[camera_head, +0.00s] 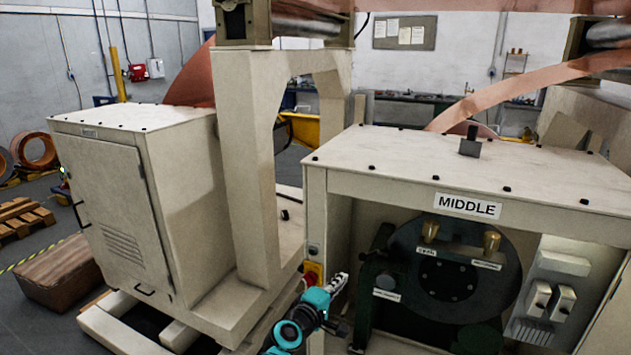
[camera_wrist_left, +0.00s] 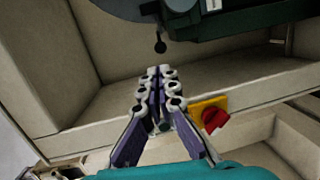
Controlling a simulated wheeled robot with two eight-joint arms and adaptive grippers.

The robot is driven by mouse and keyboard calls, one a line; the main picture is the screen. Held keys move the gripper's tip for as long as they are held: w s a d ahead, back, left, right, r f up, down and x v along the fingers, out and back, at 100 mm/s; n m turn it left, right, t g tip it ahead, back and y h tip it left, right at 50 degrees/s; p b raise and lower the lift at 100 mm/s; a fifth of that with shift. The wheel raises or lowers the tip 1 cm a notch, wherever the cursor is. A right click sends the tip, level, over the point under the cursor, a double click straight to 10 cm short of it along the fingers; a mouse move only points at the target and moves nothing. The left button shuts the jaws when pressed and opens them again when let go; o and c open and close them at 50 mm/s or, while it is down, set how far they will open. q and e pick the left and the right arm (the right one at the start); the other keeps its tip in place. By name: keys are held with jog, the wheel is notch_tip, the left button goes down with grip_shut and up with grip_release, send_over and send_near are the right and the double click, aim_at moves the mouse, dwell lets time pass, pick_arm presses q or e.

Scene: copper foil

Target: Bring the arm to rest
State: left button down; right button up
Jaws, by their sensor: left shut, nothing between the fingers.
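My left arm, teal and dark, comes up from the bottom of the head view. Its gripper (camera_head: 338,284) is in front of the machine's lower front, beside the left post of the open bay. In the left wrist view the gripper (camera_wrist_left: 160,88) has its two fingers together, shut and empty. The fingers point toward the inside of the bay. My right gripper is not in either view.
The machine labelled MIDDLE (camera_head: 468,205) has a dark round disc (camera_head: 447,290) in its bay. A red knob (camera_wrist_left: 214,119) on a yellow plate is close to the fingers. A cabinet (camera_head: 105,205) stands left. Pallets (camera_head: 22,215) lie on the floor.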

pick_arm(q)
jog(key=s+a+f+m+g+y, duration=0.3)
jog(key=s+a+m+y, duration=0.1)
jog(key=s+a, duration=0.9)
jog(key=s+a+f+m+g+y, duration=0.3)
jog(key=s+a+m+y, duration=0.2)
jog(key=s+a, duration=0.7)
jog(key=s+m, duration=0.2)
jog(key=s, duration=0.4)
jog(key=shift+s+a+f+g, duration=0.25)
jog(key=shift+a+g, duration=0.05)
jog(key=shift+a, duration=0.1)
